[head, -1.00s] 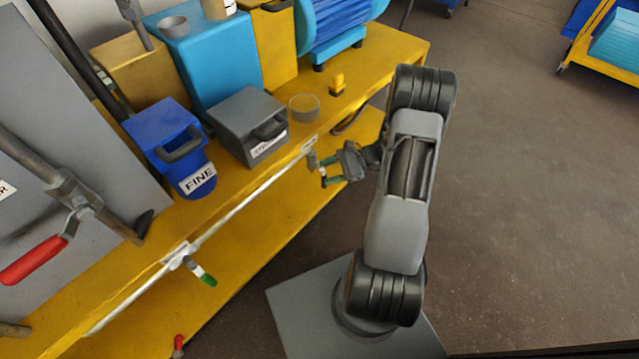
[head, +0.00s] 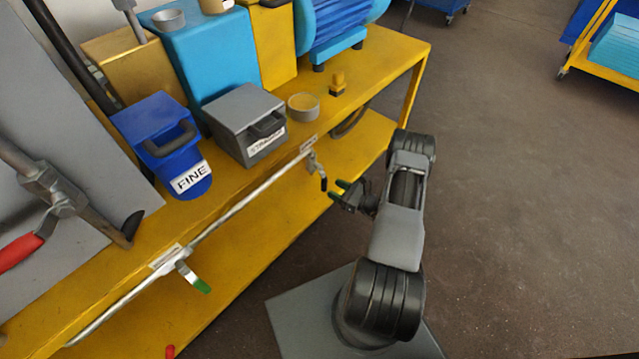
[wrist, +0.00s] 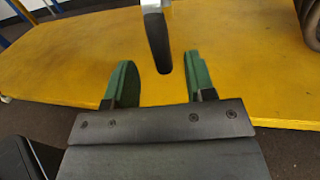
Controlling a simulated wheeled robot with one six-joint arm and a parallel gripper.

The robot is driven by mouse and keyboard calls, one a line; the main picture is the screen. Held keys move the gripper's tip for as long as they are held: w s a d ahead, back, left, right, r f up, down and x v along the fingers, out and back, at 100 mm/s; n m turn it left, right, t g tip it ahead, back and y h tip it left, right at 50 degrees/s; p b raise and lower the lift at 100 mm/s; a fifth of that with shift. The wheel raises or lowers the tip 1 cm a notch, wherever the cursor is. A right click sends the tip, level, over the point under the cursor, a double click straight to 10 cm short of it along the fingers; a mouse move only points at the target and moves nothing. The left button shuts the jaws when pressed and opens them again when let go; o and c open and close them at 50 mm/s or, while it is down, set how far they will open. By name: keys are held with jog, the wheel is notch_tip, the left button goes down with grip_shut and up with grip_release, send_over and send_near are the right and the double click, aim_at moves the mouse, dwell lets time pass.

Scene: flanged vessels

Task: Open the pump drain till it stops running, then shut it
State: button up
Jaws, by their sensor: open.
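A small valve (head: 314,163) hangs at the right end of a thin pale pipe along the yellow bench's front edge. Its dark-tipped lever points down. My gripper (head: 339,190) is open just to the right of and below this lever, with green fingertips facing it. In the wrist view the dark lever (wrist: 157,42) hangs between and beyond the two spread green fingers, apart from both. A label sits by the valve but is too small to read, so I cannot tell whether it is the pump drain. No running liquid is visible.
A second valve with a green-tipped lever (head: 192,276) sits further left on the pipe. On the bench (head: 390,62) stand a blue FINE box (head: 160,130), a grey labelled box (head: 240,110) and a small round cup (head: 303,106). Open floor lies to the right.

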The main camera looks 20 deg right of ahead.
aim_at(323, 180)
jog(key=b+x, duration=0.1)
jog(key=x, duration=0.6)
grip_shut()
dwell(0.5)
